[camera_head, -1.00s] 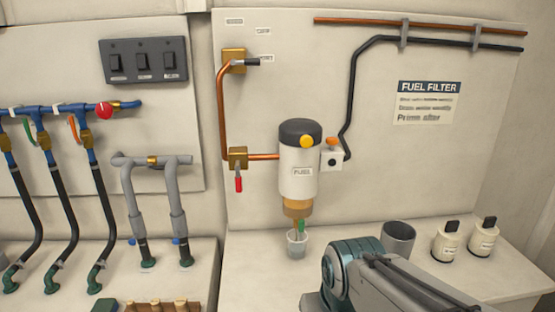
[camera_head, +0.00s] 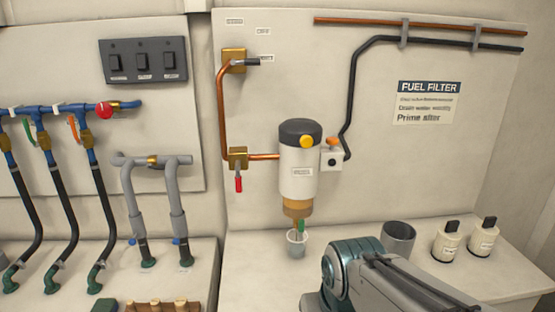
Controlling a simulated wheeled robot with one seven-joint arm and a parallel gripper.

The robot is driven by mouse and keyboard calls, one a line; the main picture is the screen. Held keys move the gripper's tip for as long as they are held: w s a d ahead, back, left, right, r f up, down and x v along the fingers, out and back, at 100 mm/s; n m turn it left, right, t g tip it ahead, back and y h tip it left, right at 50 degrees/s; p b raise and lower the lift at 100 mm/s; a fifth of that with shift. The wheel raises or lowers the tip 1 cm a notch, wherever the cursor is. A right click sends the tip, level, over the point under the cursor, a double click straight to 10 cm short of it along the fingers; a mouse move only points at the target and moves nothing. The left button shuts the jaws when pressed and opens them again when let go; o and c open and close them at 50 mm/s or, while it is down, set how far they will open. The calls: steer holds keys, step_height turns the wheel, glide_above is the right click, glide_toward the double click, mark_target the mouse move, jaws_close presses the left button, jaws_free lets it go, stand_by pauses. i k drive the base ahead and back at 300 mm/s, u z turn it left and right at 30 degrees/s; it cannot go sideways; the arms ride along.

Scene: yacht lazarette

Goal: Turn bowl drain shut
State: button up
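The fuel filter (camera_head: 299,170) is mounted on the back panel, with a white body, a dark cap and a yellow knob. Its amber bowl (camera_head: 297,208) is at the bottom. A small green drain handle (camera_head: 301,228) shows just below the bowl, above a small clear cup (camera_head: 297,246) on the counter. How far the drain is turned is too small to tell. My arm shows at the bottom right of the cup, but my gripper is not in view.
A grey cup (camera_head: 398,238) and two white containers (camera_head: 445,245) (camera_head: 482,240) stand on the counter at right. A red-handled valve (camera_head: 239,183) is left of the filter. An orange-knobbed white block (camera_head: 332,157) is right of it. Pipes and hoses fill the left side.

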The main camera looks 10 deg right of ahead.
mark_target(301, 230)
steer(key=k, duration=0.5)
steer(key=z, duration=1.4)
steer(key=i, duration=0.8)
steer(key=u, duration=1.85)
